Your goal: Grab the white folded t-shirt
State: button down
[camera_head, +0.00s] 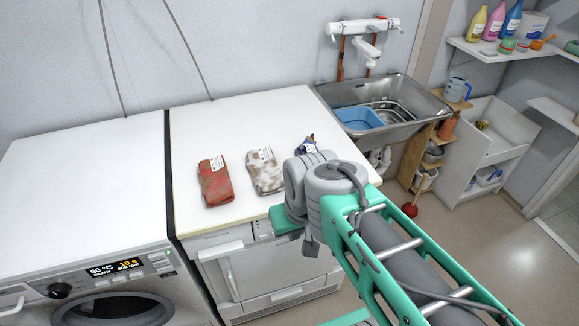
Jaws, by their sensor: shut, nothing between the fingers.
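A folded whitish cloth with brown-grey patches and a label (265,172) lies on the white top of the right-hand machine (250,120). It is the palest of the folded items and looks like the white t-shirt. A folded red cloth with a label (214,184) lies to its left. A dark blue folded item (307,143) lies to its right, mostly hidden behind my arm. My arm reaches in from the lower right, and its grey joint is just right of the whitish cloth. My gripper's fingers do not show, and no cloth is visibly held.
A washing machine (80,190) stands at the left, its top clear. A metal sink (415,100) with a blue basin (358,117) is at the back right, below a wall tap (365,40). Shelves with bottles (495,20) hang at the far right. A red plunger (410,209) stands on the floor.

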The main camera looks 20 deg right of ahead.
aim_at(267, 176)
jog(key=u, duration=3.85)
jog(key=k, duration=1.9)
jog(key=u, duration=0.05)
